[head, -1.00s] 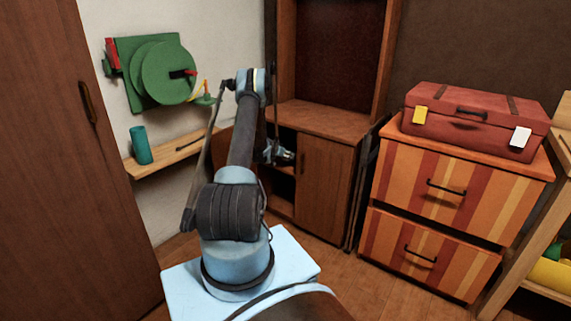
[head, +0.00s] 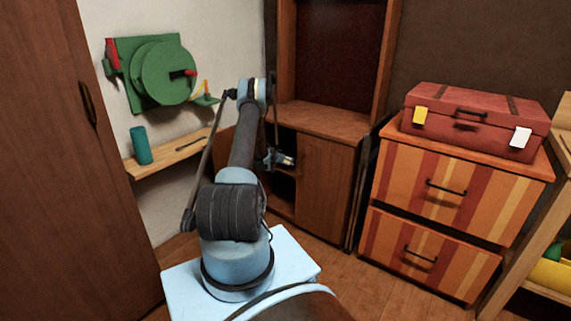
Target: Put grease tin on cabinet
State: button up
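The brown wooden cabinet (head: 325,190) stands against the back wall, with a closed door on the right, an open compartment on the left and a bare countertop. My gripper (head: 287,161) hangs at the end of my arm in front of the open compartment, below the countertop level. It is small and partly hidden by my arm, so I cannot tell whether its fingers are open or hold something. I see no thing that I can name surely as the grease tin. A teal cylinder (head: 141,146) stands upright on the wall shelf at the left, apart from my gripper.
The wooden wall shelf (head: 170,158) also carries a thin dark item. A green reel (head: 165,75) hangs above it. A red suitcase (head: 470,122) lies on a striped drawer unit (head: 435,190) at the right. A tall brown door (head: 65,200) fills the left side.

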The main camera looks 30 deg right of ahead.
jog(key=s+a+r+n+y, duration=0.1)
jog(key=s+a+r, duration=0.3)
jog(key=a+r, duration=0.65)
jog(key=s+a+r+n+y, duration=0.2)
jog(key=s+a+r, duration=0.2)
jog(key=a+r, duration=0.65)
jog(key=s+a+r+n+y, duration=0.1)
jog(key=s+a+r, duration=0.3)
jog(key=a+r, duration=0.65)
jog(key=s+a+r+n+y, duration=0.1)
jog(key=s+a+r+n, duration=0.1)
jog(key=s+a+r, duration=0.4)
jog(key=s+a+r+n+y, duration=0.1)
jog(key=s+a+r+n, duration=0.1)
jog(key=s+a, duration=0.6)
jog(key=s+a+f+n+y, duration=0.1)
jog(key=s+a+f+n, duration=0.1)
jog(key=s+a, duration=0.3)
jog(key=s+a+f+n+g+y, duration=0.1)
jog(key=s+a, duration=0.4)
jog(key=s, duration=0.9)
jog(key=s+a+f+n+g+y, duration=0.1)
jog(key=s+a+f, duration=0.3)
jog(key=s, duration=0.6)
jog(key=shift+a+n+y, duration=0.4)
jog(key=shift+n+y, duration=0.3)
jog(key=shift+n, duration=0.1)
